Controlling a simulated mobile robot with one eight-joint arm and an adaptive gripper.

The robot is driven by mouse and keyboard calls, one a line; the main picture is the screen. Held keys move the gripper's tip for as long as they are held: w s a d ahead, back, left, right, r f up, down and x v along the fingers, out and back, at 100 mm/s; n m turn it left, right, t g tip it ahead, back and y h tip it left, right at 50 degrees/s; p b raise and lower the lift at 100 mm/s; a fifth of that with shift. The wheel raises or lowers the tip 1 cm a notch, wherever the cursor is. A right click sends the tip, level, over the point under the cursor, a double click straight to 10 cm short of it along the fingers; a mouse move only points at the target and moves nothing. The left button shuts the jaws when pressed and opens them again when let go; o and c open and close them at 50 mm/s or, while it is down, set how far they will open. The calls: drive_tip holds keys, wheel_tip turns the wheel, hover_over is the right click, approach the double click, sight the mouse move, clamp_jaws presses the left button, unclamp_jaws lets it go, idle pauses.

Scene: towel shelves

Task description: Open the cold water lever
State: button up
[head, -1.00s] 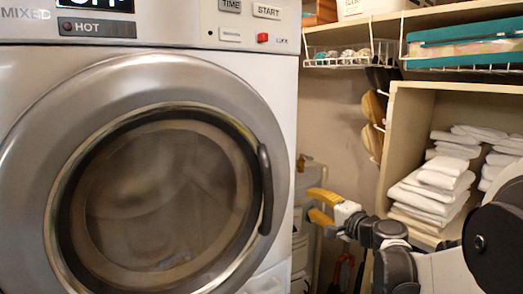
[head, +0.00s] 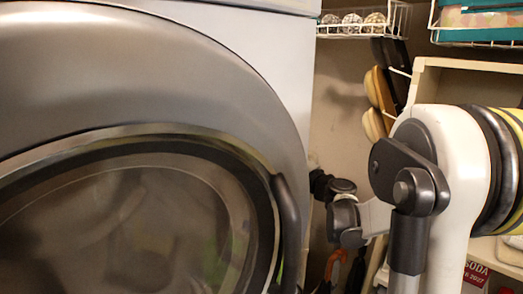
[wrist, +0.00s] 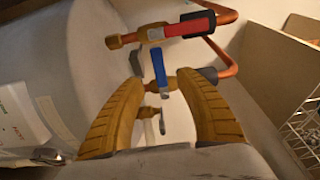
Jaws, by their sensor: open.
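In the wrist view, a blue lever (wrist: 159,66) sits on a brass valve, beyond and between the fingertips of my gripper (wrist: 157,80). The yellow fingers are spread apart, and I see nothing held between them. I cannot tell whether a fingertip touches the lever. A red lever (wrist: 181,27) sits above it on a brass valve with copper pipe. In the head view my gripper and both levers are hidden behind the washing machine's right side.
The washing machine (head: 225,45) fills the left of the head view, its door handle (head: 288,225) at the right rim. A wire basket (head: 365,22) hangs above. In the wrist view, a pale wall stands left and a wire rack (wrist: 303,130) lies right.

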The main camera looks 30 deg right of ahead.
drive_tip(key=w, duration=0.8)
drive_tip(key=shift+w+a+f, duration=0.15)
drive_tip(key=shift+a, duration=0.25)
clamp_jaws()
